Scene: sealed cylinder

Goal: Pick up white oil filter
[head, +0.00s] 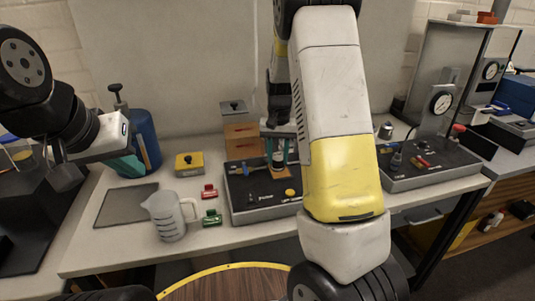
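A small upright cylinder (278,159), pale with a dark top, stands on the black fixture panel in the middle of the bench; it looks like the oil filter, but it is too small to be sure. My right gripper (279,150) reaches down over it, with its teal fingers on either side of it. The fingers look apart, with the cylinder between them; a firm hold is not visible. My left gripper (134,160) hangs at the left, in front of a blue container, its teal fingertips pointing down and right. Its finger gap is unclear.
The black fixture panel (248,214) has knobs and a yellow button. A clear measuring jug (168,217), red and green small parts, a yellow box (189,163) and a grey mat (126,206) lie left. A gauge stand (440,102) stands right. My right arm hides the bench centre-right.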

